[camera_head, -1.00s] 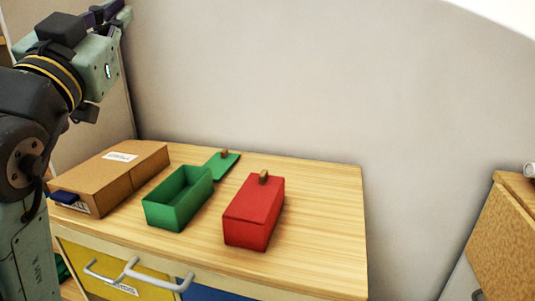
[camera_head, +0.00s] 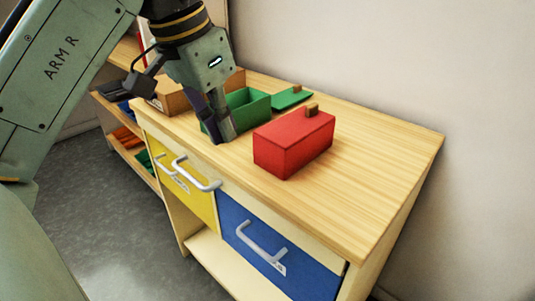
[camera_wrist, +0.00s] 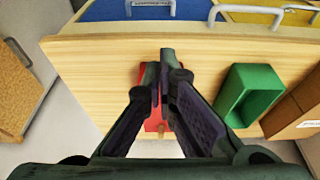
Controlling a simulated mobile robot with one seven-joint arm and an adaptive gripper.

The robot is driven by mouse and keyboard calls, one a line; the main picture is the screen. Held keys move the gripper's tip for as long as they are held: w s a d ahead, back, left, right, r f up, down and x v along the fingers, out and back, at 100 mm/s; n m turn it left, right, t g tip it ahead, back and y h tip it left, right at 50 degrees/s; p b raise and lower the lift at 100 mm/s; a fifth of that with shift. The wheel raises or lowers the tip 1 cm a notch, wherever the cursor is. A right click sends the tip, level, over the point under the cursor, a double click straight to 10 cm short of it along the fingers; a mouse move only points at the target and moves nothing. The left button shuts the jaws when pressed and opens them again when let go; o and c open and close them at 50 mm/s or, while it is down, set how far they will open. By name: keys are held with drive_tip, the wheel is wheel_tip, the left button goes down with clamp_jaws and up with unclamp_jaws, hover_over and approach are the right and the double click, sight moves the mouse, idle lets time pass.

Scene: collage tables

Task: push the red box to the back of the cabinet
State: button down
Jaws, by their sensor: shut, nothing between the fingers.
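The red box (camera_head: 294,142), lidded with a small wooden knob, sits on the wooden top of the cabinet (camera_head: 385,170), near its front edge in the head view. My gripper (camera_head: 222,138) points down, shut and empty, at the front edge of the top, left of the red box and in front of the open green box (camera_head: 250,104). In the wrist view my gripper (camera_wrist: 166,55) hides most of the red box (camera_wrist: 152,123); only parts show behind and between the fingers. I cannot tell whether it touches the red box.
A green lid (camera_head: 292,97) with a knob lies behind the boxes. A cardboard box (camera_head: 172,97) stands at the left. Yellow (camera_head: 190,190) and blue (camera_head: 280,255) drawers with handles are below. The top is clear right of and behind the red box, up to the wall.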

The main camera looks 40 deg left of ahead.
sight(283, 164)
drive_tip(key=w+f, duration=0.2)
drive_tip(key=f, duration=0.1)
drive_tip(key=w+f, duration=0.2)
drive_tip(key=f, duration=0.1)
drive_tip(key=w+f, duration=0.1)
drive_tip(key=f, duration=0.2)
drive_tip(key=shift+w+d+f, duration=0.2)
drive_tip(key=shift+w, duration=0.75)
